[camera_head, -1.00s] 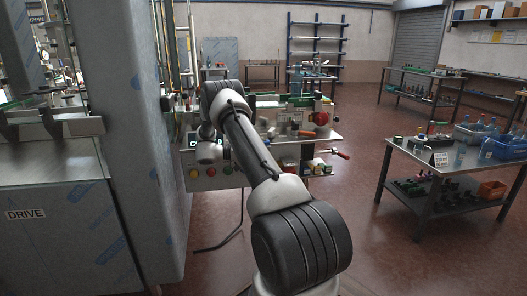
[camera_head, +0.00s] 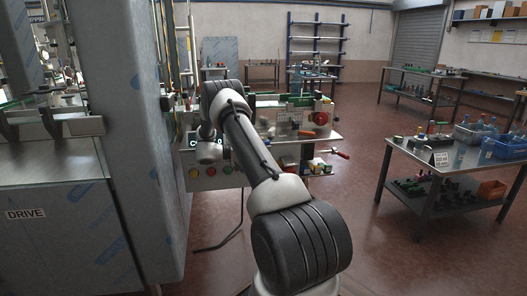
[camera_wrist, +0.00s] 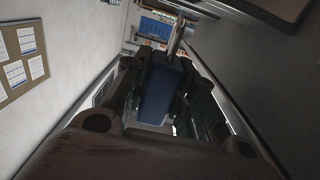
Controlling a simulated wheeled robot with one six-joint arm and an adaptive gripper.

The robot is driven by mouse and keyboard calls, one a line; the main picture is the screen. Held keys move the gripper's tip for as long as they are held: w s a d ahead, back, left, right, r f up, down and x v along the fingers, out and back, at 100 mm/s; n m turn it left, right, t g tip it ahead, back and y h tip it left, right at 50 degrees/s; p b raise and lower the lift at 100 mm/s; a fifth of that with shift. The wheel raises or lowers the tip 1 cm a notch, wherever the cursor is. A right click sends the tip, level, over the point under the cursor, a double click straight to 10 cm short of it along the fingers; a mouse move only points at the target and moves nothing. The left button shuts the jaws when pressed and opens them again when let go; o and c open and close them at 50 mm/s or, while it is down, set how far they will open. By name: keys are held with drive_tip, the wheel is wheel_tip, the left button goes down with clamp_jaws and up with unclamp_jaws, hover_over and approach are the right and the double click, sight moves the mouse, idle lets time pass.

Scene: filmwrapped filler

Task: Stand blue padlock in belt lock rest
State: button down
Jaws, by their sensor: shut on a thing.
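In the wrist view, the blue padlock (camera_wrist: 162,90) is between the dark fingers of my gripper (camera_wrist: 166,66), which is shut on it. Its blue body is long in the picture, and its shiny metal shackle (camera_wrist: 176,40) points toward the top. In the head view, my arm reaches out to the cluttered work surface beside the tall steel cabinet; the gripper and padlock cannot be made out there. I cannot pick out the belt lock rest in either view.
The tall steel cabinet (camera_head: 140,150) stands close on the left of my arm. A panel with coloured buttons (camera_head: 212,178) fronts the work surface, where a red round knob (camera_head: 320,118) shows. A steel table (camera_head: 450,160) with bins is at right. The floor between is clear.

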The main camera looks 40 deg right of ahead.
drive_tip(key=shift+f, duration=0.45)
